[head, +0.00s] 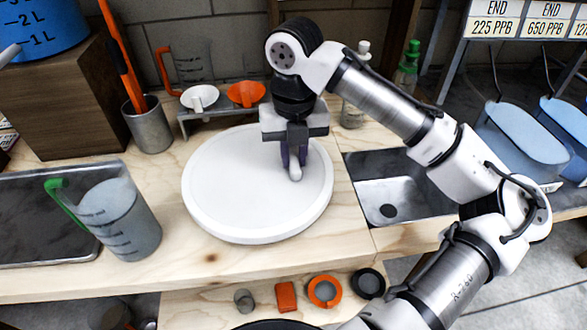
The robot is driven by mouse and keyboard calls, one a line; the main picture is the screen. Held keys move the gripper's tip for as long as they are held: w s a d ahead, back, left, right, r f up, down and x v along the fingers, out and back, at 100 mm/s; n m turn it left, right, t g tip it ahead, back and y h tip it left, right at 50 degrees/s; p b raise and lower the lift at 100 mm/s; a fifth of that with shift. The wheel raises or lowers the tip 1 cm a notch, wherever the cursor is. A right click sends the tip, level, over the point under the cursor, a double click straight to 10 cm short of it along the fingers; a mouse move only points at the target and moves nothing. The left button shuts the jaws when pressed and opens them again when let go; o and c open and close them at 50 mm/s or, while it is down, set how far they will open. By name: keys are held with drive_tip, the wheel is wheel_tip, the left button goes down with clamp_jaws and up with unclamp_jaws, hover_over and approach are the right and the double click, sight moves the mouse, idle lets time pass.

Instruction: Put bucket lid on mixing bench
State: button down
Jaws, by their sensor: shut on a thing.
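The bucket lid (235,190) is a large white round disc with a raised rim. It lies flat on, or very close above, the light wooden mixing bench (180,271); I cannot tell if it fully touches. My gripper (294,172) points down over the right part of the lid. Its dark fingers are shut on a small pale handle or tab at the lid, which they partly hide.
A measuring jug with a green handle (121,218) stands left of the lid, by a dark tray (60,215). Behind are a metal cup (148,124) with orange tools and a small rack with white and orange funnels (246,93). A sink (396,190) is at right.

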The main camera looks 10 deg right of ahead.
drive_tip(key=shift+f, duration=2.15)
drive_tip(key=shift+f, duration=0.1)
drive_tip(key=c, duration=1.3)
unclamp_jaws()
drive_tip(key=shift+c, duration=0.2)
wheel_tip(320, 180, up, 12)
drive_tip(key=shift+r+p, duration=0.15)
drive_tip(key=shift+p, duration=0.15)
